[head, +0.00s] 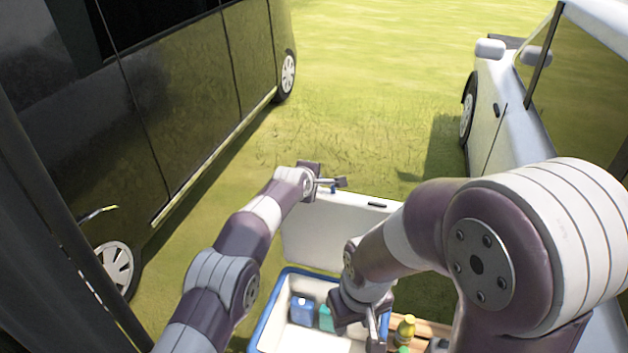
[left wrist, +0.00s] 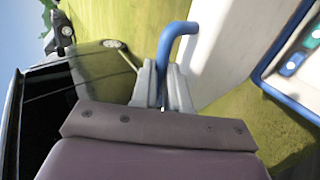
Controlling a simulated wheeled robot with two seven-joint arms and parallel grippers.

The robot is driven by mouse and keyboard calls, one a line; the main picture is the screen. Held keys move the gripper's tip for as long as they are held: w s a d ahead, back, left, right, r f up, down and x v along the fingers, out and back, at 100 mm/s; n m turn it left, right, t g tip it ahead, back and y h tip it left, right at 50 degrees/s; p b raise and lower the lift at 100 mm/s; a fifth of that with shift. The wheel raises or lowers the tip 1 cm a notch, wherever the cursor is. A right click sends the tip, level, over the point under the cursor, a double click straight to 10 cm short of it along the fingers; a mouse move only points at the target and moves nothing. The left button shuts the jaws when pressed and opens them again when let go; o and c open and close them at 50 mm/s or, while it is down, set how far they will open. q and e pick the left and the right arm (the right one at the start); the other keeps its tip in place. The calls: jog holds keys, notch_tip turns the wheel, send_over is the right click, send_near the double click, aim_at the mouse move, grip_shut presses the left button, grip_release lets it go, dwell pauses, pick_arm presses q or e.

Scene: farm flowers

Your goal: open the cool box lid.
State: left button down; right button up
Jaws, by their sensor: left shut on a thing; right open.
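The cool box (head: 266,312) has a blue rim and pale inside, and stands low in the middle of the head view. Its white lid (head: 335,236) is raised, standing about upright at the far side of the box; it also shows in the left wrist view (left wrist: 225,45). My left gripper (head: 334,186) is at the lid's upper left edge, shut on the blue handle (left wrist: 178,32). My right gripper (head: 362,328) is open over the box, and hides part of its inside.
A dark van (head: 190,90) stands at the left and a white vehicle (head: 540,125) at the right. Open grass (head: 390,70) lies beyond the lid.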

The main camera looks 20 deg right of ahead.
pick_arm(q)
jog(key=c, duration=1.1)
grip_release()
jog(key=shift+r, duration=0.4)
jog(key=shift+s, duration=0.1)
jog(key=shift+f, duration=0.1)
jog(key=shift+a+b, duration=0.1)
jog(key=shift+b, duration=0.2)
jog(key=b+v, duration=0.4)
jog(key=v, duration=0.8)
jog(key=shift+s+a+r+b, duration=0.15)
jog(key=shift+s+r+b, duration=0.1)
jog(key=shift+b, duration=0.05)
